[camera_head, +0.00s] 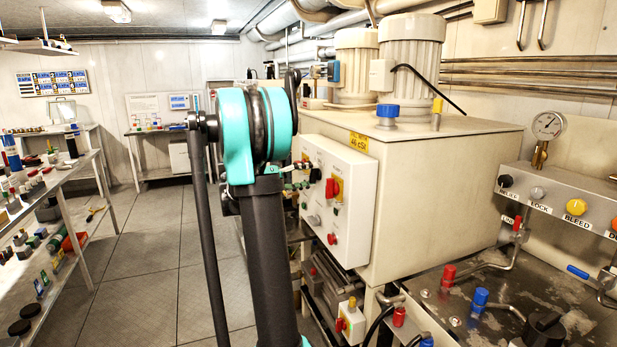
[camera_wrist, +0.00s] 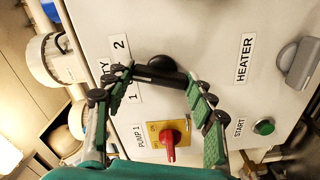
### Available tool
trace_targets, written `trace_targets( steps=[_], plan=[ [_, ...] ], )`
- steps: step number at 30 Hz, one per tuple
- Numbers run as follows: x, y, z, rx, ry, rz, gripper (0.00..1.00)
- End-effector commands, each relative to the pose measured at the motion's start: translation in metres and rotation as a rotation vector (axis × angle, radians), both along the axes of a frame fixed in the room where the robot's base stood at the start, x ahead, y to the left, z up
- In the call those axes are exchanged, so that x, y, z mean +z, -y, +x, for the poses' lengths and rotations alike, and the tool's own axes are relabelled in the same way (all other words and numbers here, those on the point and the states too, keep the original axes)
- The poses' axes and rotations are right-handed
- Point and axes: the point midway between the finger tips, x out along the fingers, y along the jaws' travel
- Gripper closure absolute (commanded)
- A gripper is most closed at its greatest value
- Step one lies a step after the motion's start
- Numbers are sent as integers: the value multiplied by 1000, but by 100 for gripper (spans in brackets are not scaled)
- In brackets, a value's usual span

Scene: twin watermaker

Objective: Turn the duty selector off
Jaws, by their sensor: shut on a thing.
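The duty selector (camera_wrist: 165,76) is a black knob with a bar handle on the pale control panel (camera_wrist: 210,30). In the wrist view its bar lies nearly level across the picture, its left end between the marks "2" and "1". The "DUTY" label (camera_wrist: 104,70) is partly covered by a finger. My gripper (camera_wrist: 160,80) has its green-padded fingers on either side, with the tips shut on the bar's two ends.
The red PUMP 1 switch (camera_wrist: 170,143) on a yellow plate sits close below the fingers. The grey HEATER knob (camera_wrist: 300,62) and green START button (camera_wrist: 264,127) are to the right. A bench (camera_head: 75,205) with many small items stands left, across open floor (camera_head: 165,270).

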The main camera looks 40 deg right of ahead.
Motion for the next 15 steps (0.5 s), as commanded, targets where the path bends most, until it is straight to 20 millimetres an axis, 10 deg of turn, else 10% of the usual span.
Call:
trace_targets(
  steps=[15],
  plan=[
    [0, 0, 1, 1, -289, 70, 74]
  ],
)
